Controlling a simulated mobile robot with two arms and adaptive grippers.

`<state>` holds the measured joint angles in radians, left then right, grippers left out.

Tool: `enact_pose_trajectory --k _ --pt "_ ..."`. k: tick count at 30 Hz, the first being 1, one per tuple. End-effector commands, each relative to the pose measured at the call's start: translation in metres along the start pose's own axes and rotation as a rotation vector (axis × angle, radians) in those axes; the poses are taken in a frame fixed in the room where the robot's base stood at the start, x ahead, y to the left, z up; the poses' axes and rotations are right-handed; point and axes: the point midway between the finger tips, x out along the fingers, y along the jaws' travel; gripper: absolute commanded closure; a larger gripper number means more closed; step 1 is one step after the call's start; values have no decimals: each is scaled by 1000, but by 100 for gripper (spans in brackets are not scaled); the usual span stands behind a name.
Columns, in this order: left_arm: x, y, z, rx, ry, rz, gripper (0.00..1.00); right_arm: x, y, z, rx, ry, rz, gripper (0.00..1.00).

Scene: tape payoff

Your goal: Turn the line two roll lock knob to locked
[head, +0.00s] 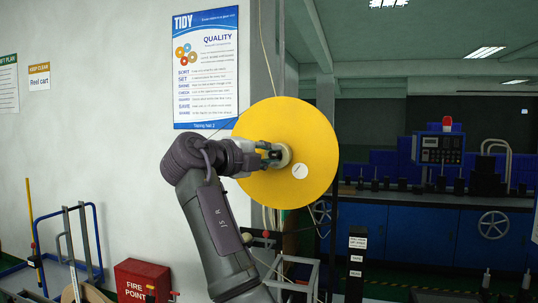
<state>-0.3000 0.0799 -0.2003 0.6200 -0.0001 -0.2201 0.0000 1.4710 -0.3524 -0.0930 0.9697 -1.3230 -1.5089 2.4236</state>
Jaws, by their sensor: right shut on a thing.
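A large yellow round roll (312,150) faces me in the middle of the view, with a small white round label on its face. At its centre is a pale round knob (286,154), partly hidden by my gripper. My right gripper (279,155) reaches in from the left of the roll and is shut on the knob. The knob's lock marking cannot be made out. My left gripper is not in view.
A red fire point box (142,281) and a blue cart (97,240) are at the lower left. A blue machine with a control panel (441,149) stands at the back right.

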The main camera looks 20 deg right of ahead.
Motion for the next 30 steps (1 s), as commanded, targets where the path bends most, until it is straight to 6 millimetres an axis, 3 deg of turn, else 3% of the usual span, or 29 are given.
enact_pose_trajectory --k 7,8,12,23,30 --pt "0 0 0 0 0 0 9 0 2 0 -1 2 5 100" --pt "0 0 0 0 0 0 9 0 2 0 -2 2 5 74" --pt "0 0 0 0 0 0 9 0 2 0 -2 2 4 54" --pt "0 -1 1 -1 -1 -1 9 -5 1 0 -2 -1 1 54" --pt "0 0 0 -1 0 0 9 -47 0 1 -1 -2 -1 54"
